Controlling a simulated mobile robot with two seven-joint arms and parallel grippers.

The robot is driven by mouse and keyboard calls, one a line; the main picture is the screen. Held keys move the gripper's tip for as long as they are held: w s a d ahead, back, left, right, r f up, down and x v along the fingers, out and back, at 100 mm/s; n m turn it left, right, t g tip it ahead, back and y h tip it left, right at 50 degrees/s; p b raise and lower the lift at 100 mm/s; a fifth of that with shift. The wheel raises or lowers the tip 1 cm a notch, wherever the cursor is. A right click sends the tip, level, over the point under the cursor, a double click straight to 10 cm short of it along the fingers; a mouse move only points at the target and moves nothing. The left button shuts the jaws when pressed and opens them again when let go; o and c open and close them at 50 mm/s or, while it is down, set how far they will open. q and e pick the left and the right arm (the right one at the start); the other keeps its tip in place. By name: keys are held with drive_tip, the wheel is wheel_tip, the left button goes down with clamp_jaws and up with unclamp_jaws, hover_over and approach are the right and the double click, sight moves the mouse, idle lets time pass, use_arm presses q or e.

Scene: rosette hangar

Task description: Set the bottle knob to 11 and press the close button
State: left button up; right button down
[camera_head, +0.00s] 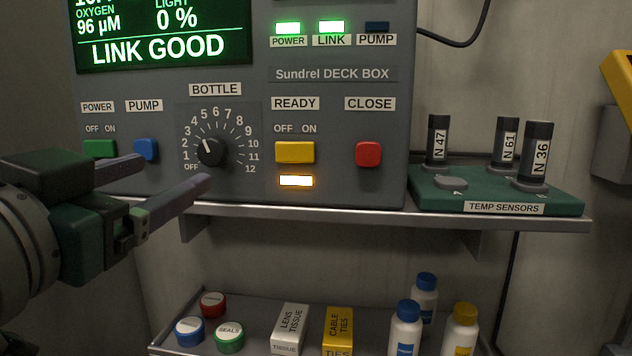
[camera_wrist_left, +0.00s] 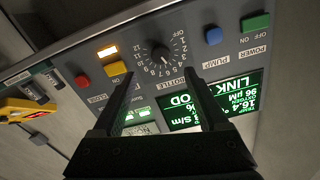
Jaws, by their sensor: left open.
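The black bottle knob (camera_head: 211,151) sits on the grey deck box panel, inside a dial marked OFF to 12. Its white pointer line tilts up and left, at about 4. It also shows in the left wrist view (camera_wrist_left: 161,54), ahead between the finger directions. The red close button (camera_head: 368,154) is at the panel's right, and in the left wrist view (camera_wrist_left: 82,81). My left gripper (camera_head: 174,171) is open and empty, with its fingers in front of the panel, below and left of the knob, apparently not touching it. My right gripper is not in view.
A yellow ready button (camera_head: 294,152) with a lit amber lamp (camera_head: 296,181) lies between knob and close button. Blue pump (camera_head: 146,149) and green power (camera_head: 100,149) buttons are left. A temperature sensor rack (camera_head: 560,201) stands right; a shelf tray (camera_head: 262,291) with small goods is below.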

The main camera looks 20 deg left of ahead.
sight(210, 154)
use_arm(q)
drive_tip(key=x, duration=0.9)
drive_tip(key=shift+w, duration=0.25)
drive_tip(key=shift+c, duration=0.3)
clamp_jaws()
